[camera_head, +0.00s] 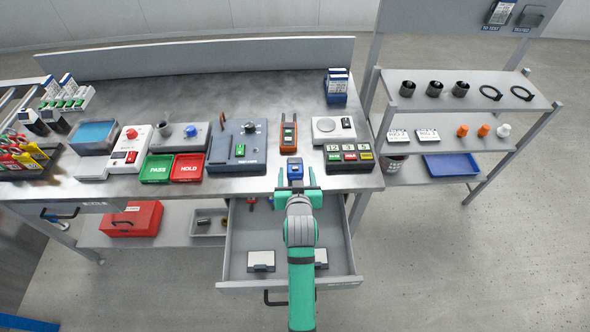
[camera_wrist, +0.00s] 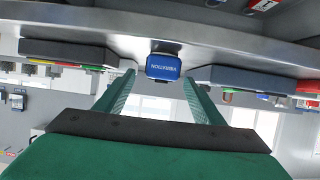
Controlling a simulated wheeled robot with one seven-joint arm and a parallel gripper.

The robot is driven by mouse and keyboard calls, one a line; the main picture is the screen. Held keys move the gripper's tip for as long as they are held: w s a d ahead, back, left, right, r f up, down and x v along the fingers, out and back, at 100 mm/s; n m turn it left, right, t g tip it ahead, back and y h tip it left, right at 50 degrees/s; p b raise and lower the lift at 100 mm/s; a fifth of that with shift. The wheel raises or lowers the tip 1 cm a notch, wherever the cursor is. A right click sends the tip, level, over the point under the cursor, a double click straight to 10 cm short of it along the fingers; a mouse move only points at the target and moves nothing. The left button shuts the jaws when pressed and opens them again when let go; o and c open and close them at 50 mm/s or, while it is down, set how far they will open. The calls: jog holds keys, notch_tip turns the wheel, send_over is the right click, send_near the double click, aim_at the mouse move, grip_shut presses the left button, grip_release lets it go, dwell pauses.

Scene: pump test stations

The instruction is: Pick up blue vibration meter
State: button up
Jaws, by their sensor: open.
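The blue vibration meter (camera_head: 294,168) stands near the front edge of the bench, just ahead of my gripper (camera_head: 297,190) in the head view. In the wrist view the blue vibration meter (camera_wrist: 163,67) shows a label reading "VIBRATION", upside down in the picture. My gripper (camera_wrist: 157,85) is open, with one green finger to each side of the meter's line. The meter appears between or just beyond the fingertips; I cannot tell how deep it sits. I see no contact between the fingers and the meter.
An orange handheld device (camera_head: 289,133) stands behind the meter. A dark test unit (camera_head: 237,147) is to the left, a button box (camera_head: 349,157) to the right. An open drawer (camera_head: 239,262) lies below my arm. A steel shelf (camera_head: 465,90) stands at the right.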

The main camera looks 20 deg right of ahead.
aim_at(295, 167)
jog(key=x, duration=0.5)
jog(key=shift+a+f, duration=0.15)
jog(key=shift+f, duration=0.15)
jog(key=c, duration=1.2)
jog(key=shift+c, duration=1.1)
jog(key=shift+r, duration=0.15)
